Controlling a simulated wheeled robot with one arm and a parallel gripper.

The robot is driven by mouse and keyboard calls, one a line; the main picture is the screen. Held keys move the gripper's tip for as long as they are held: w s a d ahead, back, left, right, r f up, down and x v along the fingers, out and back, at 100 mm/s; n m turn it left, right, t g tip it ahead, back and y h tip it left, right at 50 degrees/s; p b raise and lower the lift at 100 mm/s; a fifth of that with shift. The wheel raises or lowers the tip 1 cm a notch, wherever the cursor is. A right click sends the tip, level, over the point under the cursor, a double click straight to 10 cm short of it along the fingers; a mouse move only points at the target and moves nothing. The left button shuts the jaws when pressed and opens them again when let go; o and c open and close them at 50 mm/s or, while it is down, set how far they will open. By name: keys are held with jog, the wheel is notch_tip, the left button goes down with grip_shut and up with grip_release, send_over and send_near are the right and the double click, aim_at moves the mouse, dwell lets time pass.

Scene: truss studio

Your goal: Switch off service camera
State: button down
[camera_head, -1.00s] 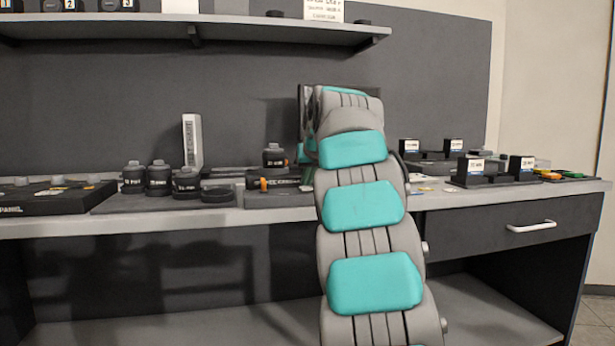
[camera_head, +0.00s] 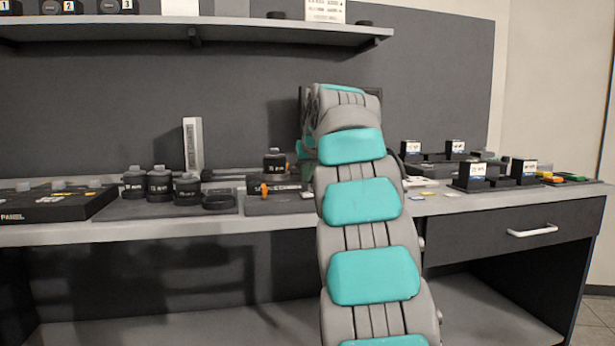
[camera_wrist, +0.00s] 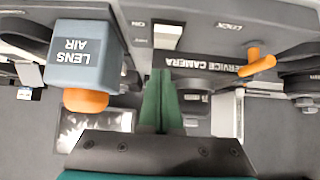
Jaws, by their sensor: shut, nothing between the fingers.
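The service camera (camera_head: 288,187) is a dark unit on the bench with an orange part at its front, left of my arm in the head view. In the wrist view its dark face (camera_wrist: 200,62) reads SERVICE CAMERA upside down. An orange lever (camera_wrist: 257,62) is at the right, near the LOCK marking. A pale switch (camera_wrist: 168,36) sits beside the ON marking. My gripper (camera_wrist: 164,74) has its green fingers together and empty, pointing at the camera face just below the switch. I cannot tell whether the fingertips touch it. My arm hides the gripper in the head view.
A blue-grey LENS AIR block (camera_wrist: 85,50) with an orange tip is close to my gripper's left in the wrist view. Several black lenses (camera_head: 160,182) stand on a tray left of the camera. A shelf (camera_head: 200,28) runs above the bench. Black boxes stand at the right.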

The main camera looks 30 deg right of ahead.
aim_at(307, 193)
notch_tip(307, 193, up, 3)
jog(key=shift+w+a+f+p, duration=0.1)
jog(key=shift+p, duration=0.5)
jog(key=shift+s+r+b, duration=0.25)
jog(key=shift+r+b, duration=0.05)
jog(key=shift+r, duration=0.05)
jog(key=r+v, duration=0.1)
jog(key=v, duration=0.7)
jog(key=shift+w+r+p, duration=0.2)
jog(key=shift+w+p, duration=0.05)
jog(key=shift+p, duration=0.05)
